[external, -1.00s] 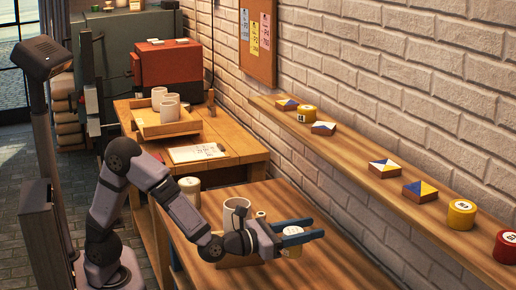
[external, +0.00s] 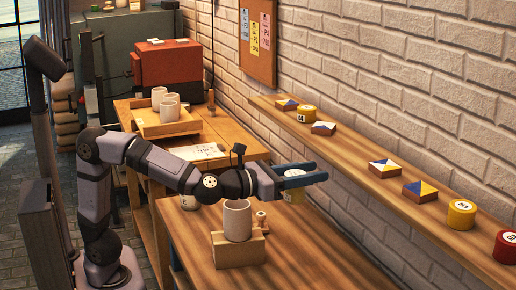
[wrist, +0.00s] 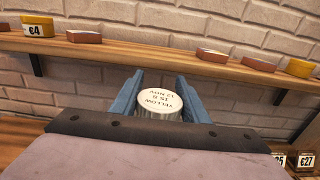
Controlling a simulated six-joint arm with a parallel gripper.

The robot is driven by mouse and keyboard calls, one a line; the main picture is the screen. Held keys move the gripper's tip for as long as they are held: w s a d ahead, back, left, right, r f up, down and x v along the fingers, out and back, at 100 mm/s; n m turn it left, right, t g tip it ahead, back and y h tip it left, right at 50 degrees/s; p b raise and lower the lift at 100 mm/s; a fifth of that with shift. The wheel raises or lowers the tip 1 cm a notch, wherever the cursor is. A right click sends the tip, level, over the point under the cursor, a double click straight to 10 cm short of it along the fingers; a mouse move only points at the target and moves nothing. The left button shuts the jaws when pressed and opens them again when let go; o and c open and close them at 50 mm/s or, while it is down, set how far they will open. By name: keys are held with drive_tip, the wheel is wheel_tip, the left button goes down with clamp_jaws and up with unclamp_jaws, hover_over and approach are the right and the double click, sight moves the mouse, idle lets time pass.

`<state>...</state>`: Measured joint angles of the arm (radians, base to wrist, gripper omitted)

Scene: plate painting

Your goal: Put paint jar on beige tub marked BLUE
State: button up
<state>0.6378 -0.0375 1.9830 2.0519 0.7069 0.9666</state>
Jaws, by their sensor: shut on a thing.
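My gripper (external: 303,176) is shut on a paint jar (external: 293,195), raised above the near table by the wall. In the wrist view the jar (wrist: 160,102) sits between the blue fingers (wrist: 158,95). Its white lid faces the camera and carries upside-down dark lettering that includes YELLOW. A pale tub (external: 209,198) stands on the near table, mostly hidden behind my arm. No marking on it is legible, so I cannot tell whether it is the beige tub marked BLUE.
A pale cup (external: 237,220) stands at a wooden block (external: 238,250) on the near table, below my arm. A wall shelf (external: 345,180) holds yellow and red tubs and several tiles. The near table's right front is clear. A wooden tray (external: 165,123) with cups stands farther back.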

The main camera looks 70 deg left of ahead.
wheel_tip(320, 180, up, 6)
drive_tip(key=r, duration=0.1)
drive_tip(key=a+f+n+g+y+p, duration=0.1)
drive_tip(key=a+n+g+y+p, duration=0.45)
drive_tip(key=a, duration=1.15)
drive_tip(key=a+n+g+y+p, duration=0.15)
drive_tip(key=a+n+y, duration=0.35)
drive_tip(key=a+y, duration=0.75)
drive_tip(key=s+a+n+g+p, duration=0.2)
drive_tip(key=s+a+n+g, duration=0.3)
drive_tip(key=s+a+g, duration=0.5)
drive_tip(key=s+a+n+g+p, duration=0.4)
drive_tip(key=s+a, duration=0.5)
drive_tip(key=a, duration=0.5)
drive_tip(key=shift+n, duration=0.35)
drive_tip(key=shift+w+a+f+b, duration=0.1)
drive_tip(key=shift+w+f+b, duration=0.05)
drive_tip(key=shift+f, duration=3.25)
drive_tip(key=shift+w+d+f+b, duration=0.1)
drive_tip(key=shift+f+b, duration=0.1)
drive_tip(key=shift+f, duration=3.25)
drive_tip(key=shift+w+a+f+b, duration=0.1)
drive_tip(key=shift+w+f+b, duration=0.05)
drive_tip(key=shift+f, duration=3.25)
drive_tip(key=shift+f, duration=0.2)
